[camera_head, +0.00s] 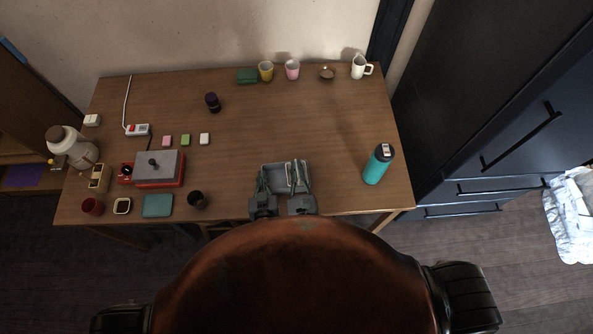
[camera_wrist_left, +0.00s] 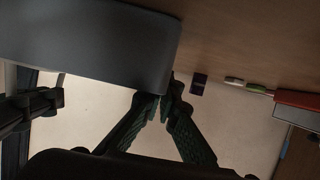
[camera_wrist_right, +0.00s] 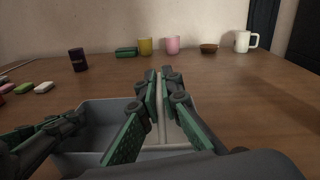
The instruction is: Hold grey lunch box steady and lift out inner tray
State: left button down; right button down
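The grey lunch box (camera_head: 272,168) stands near the table's front edge, and its side fills the upper left of the left wrist view (camera_wrist_left: 85,45). A pale tray divider or handle (camera_wrist_right: 161,112) runs through the middle of the box in the right wrist view. My right gripper (camera_head: 296,166) has its fingers (camera_wrist_right: 163,78) closed on either side of this upright strip of the inner tray. My left gripper (camera_head: 263,178) is at the box's left wall, fingertips (camera_wrist_left: 166,97) close together at its edge. The tray's lower part is hidden inside the box.
A teal bottle (camera_head: 376,166) stands to the right. A dark cup (camera_head: 197,200), a teal block (camera_head: 157,205) and a red-and-grey device (camera_head: 158,170) are to the left. Cups (camera_head: 292,69) line the back. The middle of the table (camera_head: 270,120) is clear.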

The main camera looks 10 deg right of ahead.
notch_tip(320, 180, up, 9)
jog(key=shift+f, duration=0.15)
pick_arm(q)
jog(key=c, duration=2.7)
grip_release()
jog(key=o, duration=0.6)
jog(key=v, duration=1.2)
